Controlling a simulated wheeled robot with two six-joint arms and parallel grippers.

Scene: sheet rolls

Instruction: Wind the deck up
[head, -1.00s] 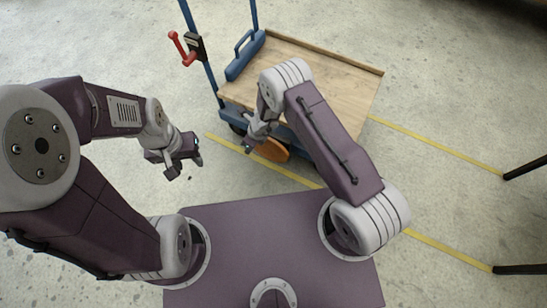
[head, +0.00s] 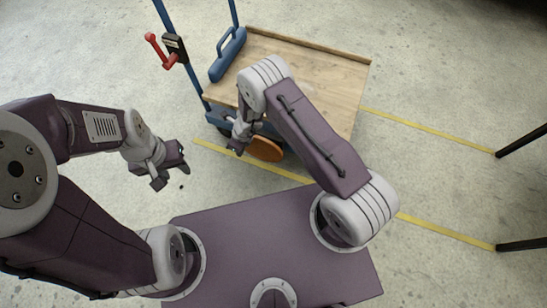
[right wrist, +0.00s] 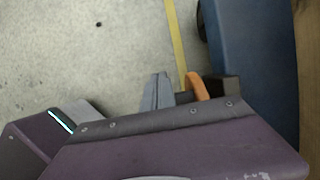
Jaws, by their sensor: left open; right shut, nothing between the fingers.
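The deck (head: 330,75) is a pale wooden board on a blue-framed cart beyond my base. A red crank handle (head: 154,45) sticks out from a dark box (head: 175,47) on the cart's left blue post. My left gripper (head: 172,178) is open and empty over the floor, below and apart from the crank in the picture. My right gripper (head: 238,146) is shut and empty near the cart's near left corner, beside an orange disc (head: 264,148). In the right wrist view its fingers (right wrist: 159,88) show grey, with part of the orange disc (right wrist: 197,84) to their right.
A blue block with a handle (head: 227,58) is at the deck's left edge. A yellow floor line (head: 430,130) runs beneath the cart. Two black posts (head: 522,141) show at the right edge. Bare concrete floor (head: 80,50) lies left of the cart.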

